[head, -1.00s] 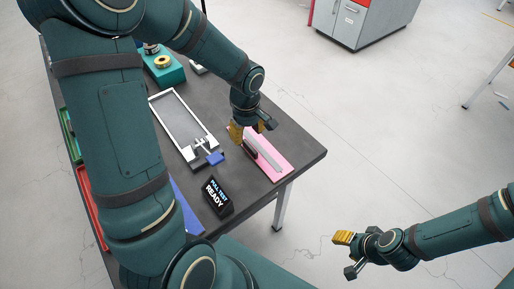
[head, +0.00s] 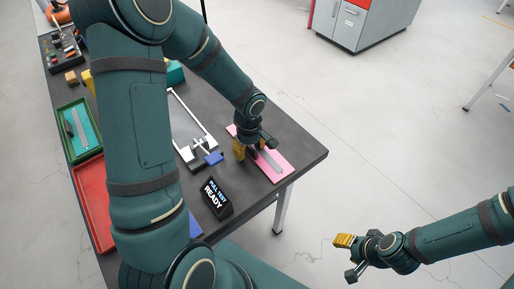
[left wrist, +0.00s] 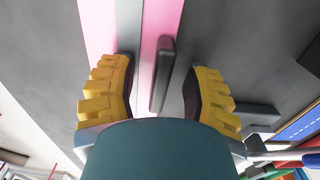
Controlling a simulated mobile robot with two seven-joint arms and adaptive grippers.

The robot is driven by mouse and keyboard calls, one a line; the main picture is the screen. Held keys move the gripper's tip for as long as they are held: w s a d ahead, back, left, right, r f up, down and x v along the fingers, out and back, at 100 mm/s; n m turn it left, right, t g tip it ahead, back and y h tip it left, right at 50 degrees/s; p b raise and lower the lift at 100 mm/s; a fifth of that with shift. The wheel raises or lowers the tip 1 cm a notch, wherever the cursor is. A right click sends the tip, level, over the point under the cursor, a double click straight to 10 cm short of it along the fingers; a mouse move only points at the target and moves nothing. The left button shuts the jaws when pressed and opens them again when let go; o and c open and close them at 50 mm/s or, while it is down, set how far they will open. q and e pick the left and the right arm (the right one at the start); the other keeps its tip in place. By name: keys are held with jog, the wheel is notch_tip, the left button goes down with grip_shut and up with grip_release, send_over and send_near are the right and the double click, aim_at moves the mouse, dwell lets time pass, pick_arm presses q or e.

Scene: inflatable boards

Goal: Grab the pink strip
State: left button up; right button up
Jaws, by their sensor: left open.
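The pink strip (head: 283,171) lies flat near the table's right corner, with a grey strip (head: 271,161) along its top. In the left wrist view the pink strip (left wrist: 98,30) runs up the picture beside grey bands. A dark narrow block (left wrist: 163,75) stands out between the yellow fingers there. My left gripper (head: 247,152) is over the left end of the pink strip. It is open, with fingers apart (left wrist: 160,72) on either side of the block and part of the pink; contact is unclear. My right gripper (head: 347,256) is off the table over the floor; its opening is unclear.
A metal-framed fixture (head: 203,145) with a blue part (head: 214,158) stands left of the strip. A black "PULL TEST READY" display (head: 216,197) is in front. A red tray (head: 92,200) and green tray (head: 73,112) lie far left.

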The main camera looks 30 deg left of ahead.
pick_arm(q)
grip_shut()
